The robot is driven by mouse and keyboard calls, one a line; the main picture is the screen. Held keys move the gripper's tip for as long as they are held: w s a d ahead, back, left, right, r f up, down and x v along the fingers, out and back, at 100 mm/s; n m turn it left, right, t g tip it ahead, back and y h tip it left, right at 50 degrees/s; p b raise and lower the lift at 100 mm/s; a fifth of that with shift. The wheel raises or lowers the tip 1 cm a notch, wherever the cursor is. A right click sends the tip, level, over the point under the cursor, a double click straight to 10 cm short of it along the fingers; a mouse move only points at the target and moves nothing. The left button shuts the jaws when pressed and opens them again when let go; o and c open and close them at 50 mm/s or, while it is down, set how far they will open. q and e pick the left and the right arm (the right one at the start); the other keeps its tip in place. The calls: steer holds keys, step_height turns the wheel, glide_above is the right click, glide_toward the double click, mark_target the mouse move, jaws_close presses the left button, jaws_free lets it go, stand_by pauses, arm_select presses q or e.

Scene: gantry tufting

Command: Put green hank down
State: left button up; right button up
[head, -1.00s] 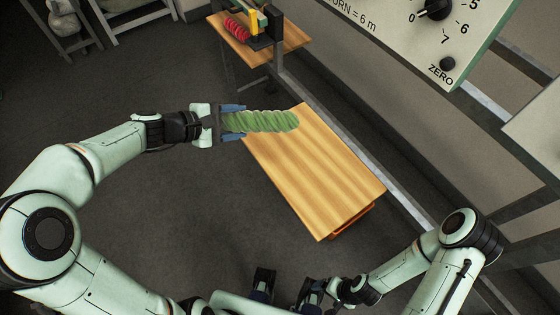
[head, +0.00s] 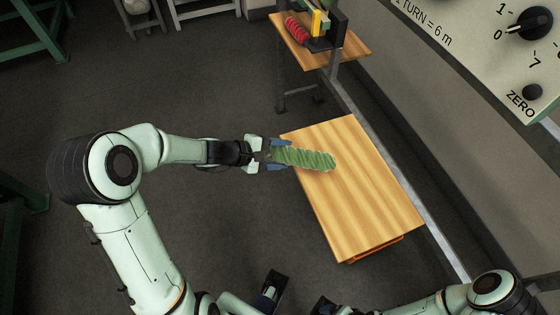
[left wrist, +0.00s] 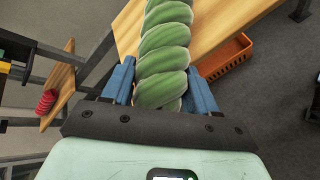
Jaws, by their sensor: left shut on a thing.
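The green hank (head: 306,158) is a twisted green roll over the far left part of the wooden table (head: 368,205). My left gripper (head: 279,154) is shut on its near end, with a blue finger on each side. In the left wrist view the hank (left wrist: 165,55) stretches out between the blue fingers (left wrist: 160,88) and over the table top. I cannot tell whether the hank touches the wood. My right gripper (head: 297,300) shows only in part at the bottom edge, and its jaws are not clear.
A second wooden table (head: 350,50) at the back holds a red hank (head: 296,30) and a yellow and black device (head: 318,25). An orange crate (left wrist: 226,60) sits under the near table. A grey rail runs along the right side. The near table's middle is bare.

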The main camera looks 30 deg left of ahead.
arm_select(q)
step_height(320, 180, down, 4)
steer(key=shift+r+b, duration=0.1)
steer(key=shift+b, duration=0.3)
steer(key=o, duration=1.1)
steer(key=shift+r, duration=0.1)
